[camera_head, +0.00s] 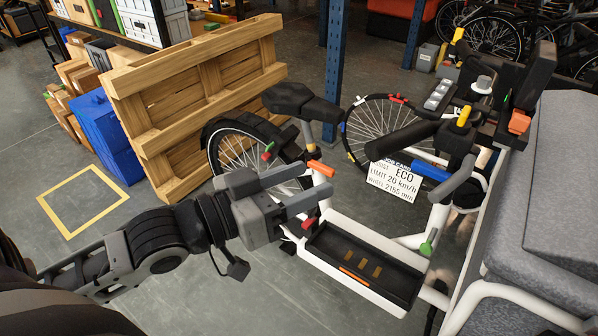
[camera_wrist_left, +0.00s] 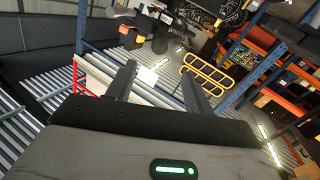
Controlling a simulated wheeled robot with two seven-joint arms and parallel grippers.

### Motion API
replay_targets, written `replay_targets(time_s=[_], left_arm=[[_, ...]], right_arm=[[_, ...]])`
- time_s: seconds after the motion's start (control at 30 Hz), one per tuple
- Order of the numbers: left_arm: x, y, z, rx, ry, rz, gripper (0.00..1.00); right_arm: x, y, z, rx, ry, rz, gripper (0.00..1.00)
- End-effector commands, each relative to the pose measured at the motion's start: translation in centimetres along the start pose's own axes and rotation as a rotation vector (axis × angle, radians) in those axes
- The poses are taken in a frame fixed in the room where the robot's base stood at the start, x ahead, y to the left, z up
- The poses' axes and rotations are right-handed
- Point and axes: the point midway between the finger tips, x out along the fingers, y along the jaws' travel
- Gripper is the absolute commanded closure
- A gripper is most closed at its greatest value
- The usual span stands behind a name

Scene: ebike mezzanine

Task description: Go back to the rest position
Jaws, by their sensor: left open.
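My left gripper (camera_head: 323,182) reaches in from the left in the head view, with its two grey fingers apart and nothing between them. It hangs in front of the white bike frame, near the bike's saddle (camera_head: 300,101) and black tray (camera_head: 362,262). I cannot tell if it touches the bike. In the left wrist view the fingers of the same gripper (camera_wrist_left: 158,82) are spread, with empty space between them. My right gripper is not in view.
A wooden pallet (camera_head: 190,106) leans at the left, with blue bins (camera_head: 105,135) beside it. A yellow floor square (camera_head: 84,200) lies empty. Grey padded blocks (camera_head: 565,180) fill the right side. The left wrist view shows metal rollers (camera_wrist_left: 40,82).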

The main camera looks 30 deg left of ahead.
Motion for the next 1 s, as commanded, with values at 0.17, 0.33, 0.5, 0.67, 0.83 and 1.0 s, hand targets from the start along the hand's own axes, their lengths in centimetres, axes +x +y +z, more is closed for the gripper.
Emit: replay_targets(time_s=[0.17, 0.33, 0.5, 0.67, 0.83, 1.0], left_arm=[[-0.1, 0.0, 0.0, 0.001, 0.001, 0.0, 0.48], [-0.1, 0.0, 0.0, 0.001, 0.0, 0.0, 0.48], [-0.1, 0.0, 0.0, 0.001, 0.0, 0.0, 0.48], [0.0, -1.6, 2.8, 0.003, -0.041, -0.066, 0.48], [-0.6, -4.5, 12.6, 0.02, -0.212, -0.234, 0.48], [-2.3, -3.6, 23.0, 0.043, -0.429, -0.321, 0.48]], right_arm=[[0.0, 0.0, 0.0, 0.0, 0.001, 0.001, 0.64], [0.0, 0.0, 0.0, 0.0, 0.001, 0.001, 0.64], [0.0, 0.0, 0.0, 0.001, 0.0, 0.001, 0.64], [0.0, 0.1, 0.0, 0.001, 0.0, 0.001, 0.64], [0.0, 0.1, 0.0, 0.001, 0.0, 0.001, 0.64], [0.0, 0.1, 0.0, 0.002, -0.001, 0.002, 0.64]])
